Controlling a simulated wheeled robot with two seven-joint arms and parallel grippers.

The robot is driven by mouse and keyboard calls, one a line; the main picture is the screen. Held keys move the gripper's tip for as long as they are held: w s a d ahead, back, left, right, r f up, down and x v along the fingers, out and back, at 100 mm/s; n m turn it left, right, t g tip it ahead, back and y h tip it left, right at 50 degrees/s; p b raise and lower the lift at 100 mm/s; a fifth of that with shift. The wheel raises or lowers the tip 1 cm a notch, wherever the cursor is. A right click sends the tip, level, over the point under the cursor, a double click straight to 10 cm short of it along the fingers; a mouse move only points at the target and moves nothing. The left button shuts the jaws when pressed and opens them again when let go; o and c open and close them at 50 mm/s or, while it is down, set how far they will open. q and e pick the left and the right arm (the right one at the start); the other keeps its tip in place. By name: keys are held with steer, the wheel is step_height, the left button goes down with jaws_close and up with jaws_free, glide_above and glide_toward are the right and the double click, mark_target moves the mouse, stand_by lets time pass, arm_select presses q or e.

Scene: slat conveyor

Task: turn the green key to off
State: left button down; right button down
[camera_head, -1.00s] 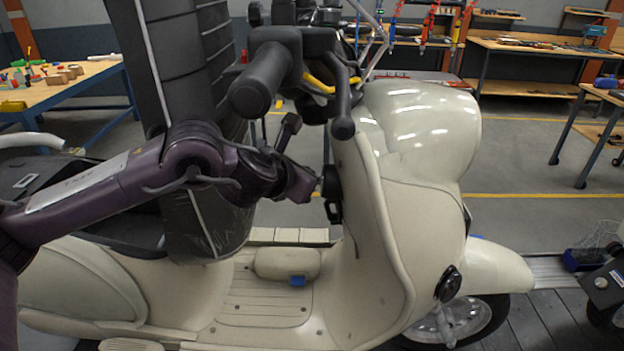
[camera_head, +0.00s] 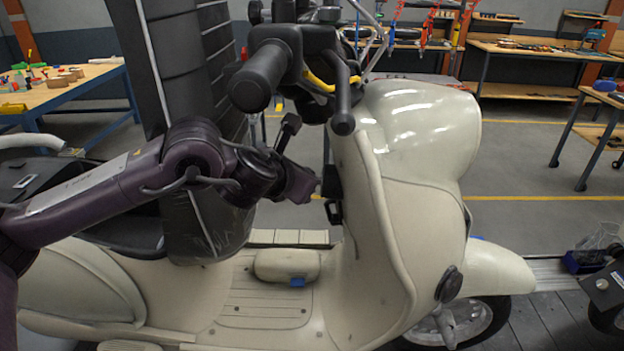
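The cream scooter (camera_head: 400,225) stands side-on, filling the middle of the head view. Its dark ignition lock (camera_head: 333,185) sits on the inner face of the leg shield, below the handlebar (camera_head: 264,76). My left gripper (camera_head: 314,188) comes in from the left, with its tip at the lock, touching or nearly so. The green key cannot be made out; the fingertips and the lock hide that spot. Whether the fingers are shut on something does not show. My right gripper is not in view.
A dark padded column (camera_head: 195,90) rises behind my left arm. The handlebar grip and brake lever (camera_head: 343,120) hang just above the gripper. The scooter's floorboard (camera_head: 265,300) lies below. Workbenches (camera_head: 525,50) stand at the back.

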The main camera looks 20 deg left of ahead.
arm_select(q)
steer(key=shift+s+f, duration=0.15)
steer(key=shift+f, duration=0.6)
steer(key=shift+s+r, duration=0.1)
steer(key=r+p+v, duration=0.1)
steer(key=p+v, duration=0.4)
steer(key=v, duration=0.3)
steer(key=shift+w+r, duration=0.2)
stand_by(0.6)
